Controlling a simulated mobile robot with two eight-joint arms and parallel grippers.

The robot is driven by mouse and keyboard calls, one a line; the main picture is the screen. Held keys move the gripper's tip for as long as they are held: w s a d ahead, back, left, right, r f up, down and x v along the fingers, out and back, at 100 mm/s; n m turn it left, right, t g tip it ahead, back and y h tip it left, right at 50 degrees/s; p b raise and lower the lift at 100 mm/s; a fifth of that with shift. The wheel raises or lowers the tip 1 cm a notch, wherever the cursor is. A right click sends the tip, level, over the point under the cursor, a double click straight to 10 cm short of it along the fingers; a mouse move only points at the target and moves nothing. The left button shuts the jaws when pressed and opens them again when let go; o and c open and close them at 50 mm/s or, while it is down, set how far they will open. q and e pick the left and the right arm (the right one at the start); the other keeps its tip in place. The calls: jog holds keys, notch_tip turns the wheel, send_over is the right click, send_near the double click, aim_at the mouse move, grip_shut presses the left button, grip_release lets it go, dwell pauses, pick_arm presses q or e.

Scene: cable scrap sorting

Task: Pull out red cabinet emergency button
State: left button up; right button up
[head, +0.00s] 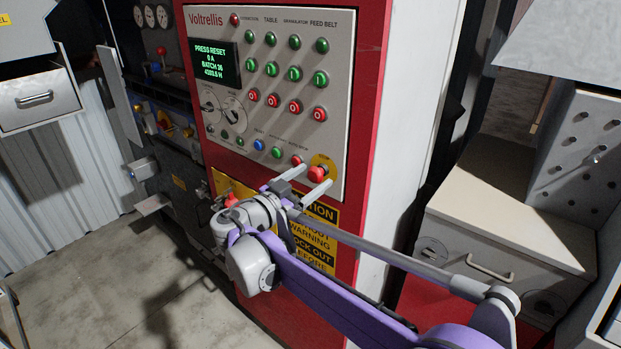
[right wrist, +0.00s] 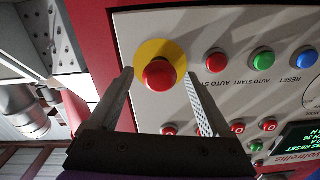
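The red emergency button (head: 317,173) sits on a yellow round plate at the lower right of the control panel (head: 335,100) on the red cabinet (head: 372,75). In the right wrist view the red button (right wrist: 159,75) shows its round cap on the yellow disc (right wrist: 173,49). My right gripper (head: 314,177) is open in front of the panel. In the right wrist view its two fingertips (right wrist: 160,74) stand on either side of the button, with a gap visible on both sides. My left gripper is not in view.
The panel screen (head: 213,64) reads "PRESS RESET". A blue button (head: 259,145), green buttons and a smaller red button (head: 296,160) lie left of the emergency button. A yellow warning sign (head: 308,243) is below. A beige drawer unit (head: 500,220) stands at right.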

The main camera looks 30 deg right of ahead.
jog(key=v, duration=1)
jog(key=shift+a+b, duration=0.35)
jog(key=shift+b, duration=0.05)
jog(key=shift+s, duration=0.1)
jog(key=s+d+f+n+g+y, duration=0.1)
jog(key=s+d+f+n+y, duration=0.3)
jog(key=f, duration=0.3)
jog(key=s+d+f+n+g+y, duration=0.1)
jog(key=s+d+f+n+y, duration=0.15)
jog(key=s+f, duration=0.35)
jog(key=s+a+f+n+y, duration=0.9)
jog(key=s+f+y, duration=0.1)
jog(key=s+f, duration=0.3)
jog(key=shift+s+a+f+t, duration=0.15)
jog(key=shift+a+f+t, duration=0.15)
jog(key=shift+f, duration=0.15)
